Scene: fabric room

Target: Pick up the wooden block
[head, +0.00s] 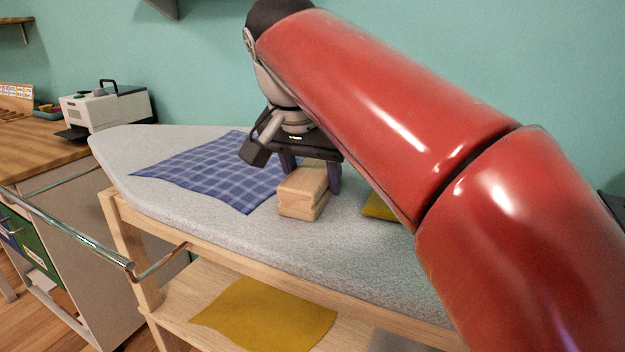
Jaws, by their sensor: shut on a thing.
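The wooden block (302,193) is pale wood with a groove along its side. It is at the ironing board's surface, near the front edge in the head view. My gripper (312,178) points down from above with one purple finger on each side of the block, and it is shut on it. The far side of the block and part of the fingers are hidden. I cannot tell whether the block still touches the board.
A blue checked cloth (205,168) lies left of the block on the grey ironing board (125,150). A yellow cloth (378,207) lies to the right, partly behind my arm. Another yellow cloth (265,315) is on the shelf below. A metal rail (75,232) runs at left.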

